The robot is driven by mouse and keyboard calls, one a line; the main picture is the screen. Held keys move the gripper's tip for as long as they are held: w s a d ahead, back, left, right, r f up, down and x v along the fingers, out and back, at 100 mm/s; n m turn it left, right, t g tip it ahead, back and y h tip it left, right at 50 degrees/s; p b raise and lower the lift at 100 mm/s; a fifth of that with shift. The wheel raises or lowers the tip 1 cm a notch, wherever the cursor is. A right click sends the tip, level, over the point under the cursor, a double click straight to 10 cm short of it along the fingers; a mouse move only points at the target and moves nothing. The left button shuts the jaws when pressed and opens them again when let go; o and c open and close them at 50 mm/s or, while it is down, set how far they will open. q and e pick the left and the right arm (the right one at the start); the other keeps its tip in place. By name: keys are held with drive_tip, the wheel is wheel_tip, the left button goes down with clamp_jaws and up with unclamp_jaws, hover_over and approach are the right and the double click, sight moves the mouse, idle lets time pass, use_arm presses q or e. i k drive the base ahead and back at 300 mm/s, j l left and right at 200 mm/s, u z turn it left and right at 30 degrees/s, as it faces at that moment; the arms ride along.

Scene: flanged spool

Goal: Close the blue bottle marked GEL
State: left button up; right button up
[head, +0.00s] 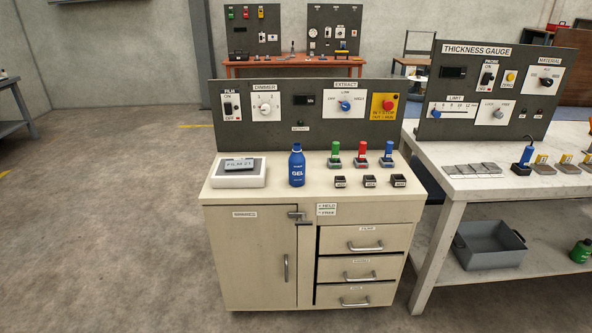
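The blue bottle marked GEL (297,171) stands upright on the top of the beige cabinet (245,203) in the head view, left of the middle of the top. Its neck is narrow and blue. It is too small to tell whether a cap sits on it, and I see no clear loose cap beside it. Neither of my grippers is in view.
A white device with a display (238,172) stands left of the bottle. Green, red and blue-topped items (361,155) and small black blocks (370,181) stand right of it. A dark control panel (328,120) rises behind. A table (470,187) adjoins at right.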

sight(297, 160)
drive_tip(key=j+z, duration=0.15)
drive_tip(key=j, duration=0.35)
drive_tip(key=k+j+z, duration=0.2)
drive_tip(key=j, duration=0.3)
drive_tip(key=j+z, duration=0.15)
drive_tip(key=j, duration=0.35)
drive_tip(key=i+j+z, duration=0.35)
drive_tip(key=i, duration=0.3)
drive_tip(key=i+j+z, duration=0.4)
drive_tip(key=i, duration=0.2)
drive_tip(key=i+j+z, duration=0.35)
drive_tip(key=i+j, duration=0.15)
drive_tip(key=j, duration=0.15)
